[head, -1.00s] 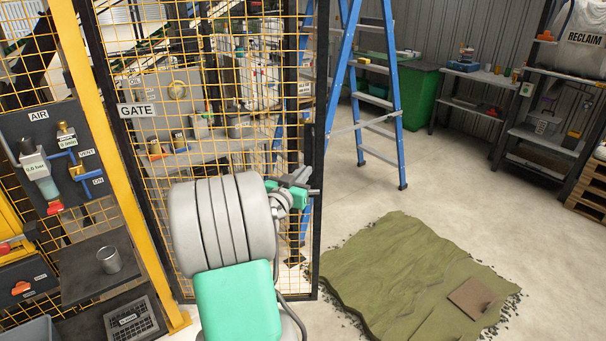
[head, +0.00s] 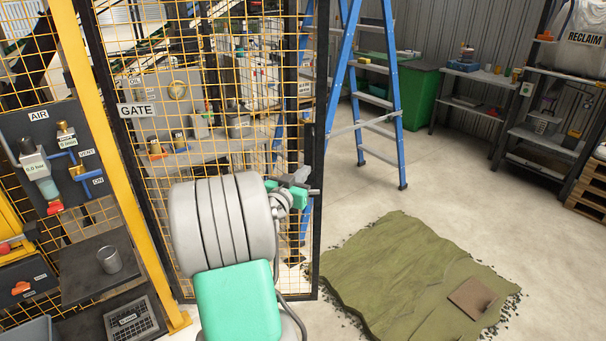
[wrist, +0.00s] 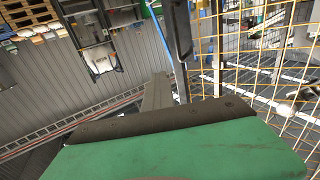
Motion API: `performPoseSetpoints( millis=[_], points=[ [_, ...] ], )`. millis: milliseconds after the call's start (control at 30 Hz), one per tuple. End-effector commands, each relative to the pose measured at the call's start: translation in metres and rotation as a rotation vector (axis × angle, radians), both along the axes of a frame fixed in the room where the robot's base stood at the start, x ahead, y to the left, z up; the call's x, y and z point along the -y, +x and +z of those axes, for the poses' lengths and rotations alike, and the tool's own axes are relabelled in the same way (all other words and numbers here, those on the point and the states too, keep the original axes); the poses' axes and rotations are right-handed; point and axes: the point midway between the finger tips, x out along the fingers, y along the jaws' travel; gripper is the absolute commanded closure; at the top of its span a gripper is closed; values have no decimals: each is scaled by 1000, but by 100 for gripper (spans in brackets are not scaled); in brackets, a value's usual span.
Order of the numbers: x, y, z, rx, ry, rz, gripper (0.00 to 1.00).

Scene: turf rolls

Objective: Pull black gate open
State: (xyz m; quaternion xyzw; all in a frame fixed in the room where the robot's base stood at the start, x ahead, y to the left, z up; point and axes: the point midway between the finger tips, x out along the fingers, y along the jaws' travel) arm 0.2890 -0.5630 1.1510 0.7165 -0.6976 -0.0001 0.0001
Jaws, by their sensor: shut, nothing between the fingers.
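The black gate (head: 319,250) is a black frame with yellow wire mesh, carrying a "GATE" label (head: 137,110) at its upper left. A black upright handle (head: 309,150) sits on its right edge. The gate's dark edge and handle also show at the top of the wrist view (wrist: 181,35). My gripper (head: 313,190) is beside the gate's right edge, just below the handle in the head picture. Its fingers are shut with nothing held. The wrist view shows my gripper's grey fingers (wrist: 158,90) below the handle; I cannot tell whether they touch the gate.
A yellow post (head: 125,180) and an air panel (head: 55,150) stand left of the gate. A blue stepladder (head: 396,110) stands behind on the right. A green turf sheet (head: 400,270) lies on the floor at the right. Bare floor lies between ladder and turf.

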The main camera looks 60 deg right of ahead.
Motion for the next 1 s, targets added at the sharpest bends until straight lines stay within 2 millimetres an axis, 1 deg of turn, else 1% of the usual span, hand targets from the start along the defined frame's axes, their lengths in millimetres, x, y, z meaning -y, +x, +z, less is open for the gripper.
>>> performPoseSetpoints(
  millis=[233,267,667,900,1000],
  points=[
    [0,0,0,0,0,0,100],
    [0,0,0,0,0,0,99],
    [0,0,0,0,0,0,66],
    [-1,0,0,0,0,0,66],
    [-9,1,-2,1,1,2,66]
  ],
)
